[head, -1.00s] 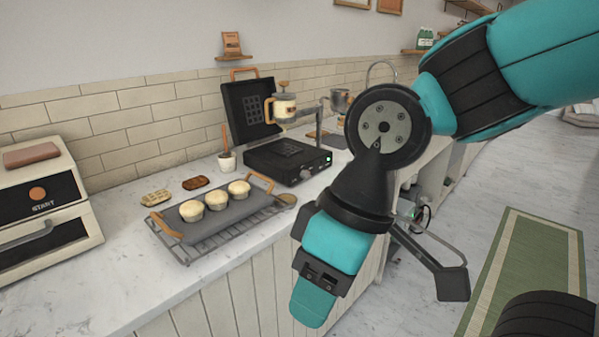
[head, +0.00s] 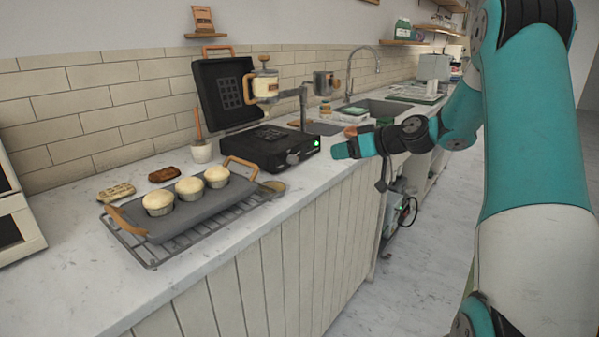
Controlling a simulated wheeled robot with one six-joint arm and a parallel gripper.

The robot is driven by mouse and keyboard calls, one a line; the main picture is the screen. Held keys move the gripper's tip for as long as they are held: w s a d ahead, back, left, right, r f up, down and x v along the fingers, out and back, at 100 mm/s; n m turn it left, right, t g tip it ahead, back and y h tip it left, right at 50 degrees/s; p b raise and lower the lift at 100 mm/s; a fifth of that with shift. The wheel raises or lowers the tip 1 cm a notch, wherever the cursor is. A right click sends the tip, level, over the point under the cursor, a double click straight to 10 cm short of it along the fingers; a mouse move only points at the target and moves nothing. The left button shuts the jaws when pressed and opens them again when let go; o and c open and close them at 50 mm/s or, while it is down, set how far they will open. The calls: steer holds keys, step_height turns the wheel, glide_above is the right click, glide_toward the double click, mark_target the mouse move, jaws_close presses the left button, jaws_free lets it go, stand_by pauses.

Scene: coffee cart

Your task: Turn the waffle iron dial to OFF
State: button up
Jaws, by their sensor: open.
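The waffle iron (head: 256,148) is black and stands on the marble counter with its lid (head: 225,92) raised. The dial (head: 292,158) is a small round knob on its front face, and a green light (head: 316,143) glows at the right of that face. The dial's marking is too small to read. My gripper (head: 338,151) is to the right of the waffle iron's front, pointing left at about the dial's height. It is open, apart from the dial, and I see nothing between its fingers.
A tray (head: 214,206) with several muffins sits on a wire rack (head: 150,262) at the counter's front. A sink (head: 375,106) lies farther back. The aisle in front is clear.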

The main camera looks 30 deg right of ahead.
steer(key=d, duration=0.2)
steer(key=p, duration=0.3)
glide_toward(296, 161)
steer(key=shift+t, duration=0.3)
steer(key=x, duration=0.8)
steer(key=shift+w+a+f, duration=0.15)
steer(key=shift+w+f, duration=0.1)
steer(key=shift+f, duration=0.15)
steer(key=shift+c, duration=0.4)
steer(key=c, duration=0.8)
steer(key=shift+h+b, duration=0.3)
steer(key=shift+b, duration=0.1)
steer(key=shift+c, duration=0.2)
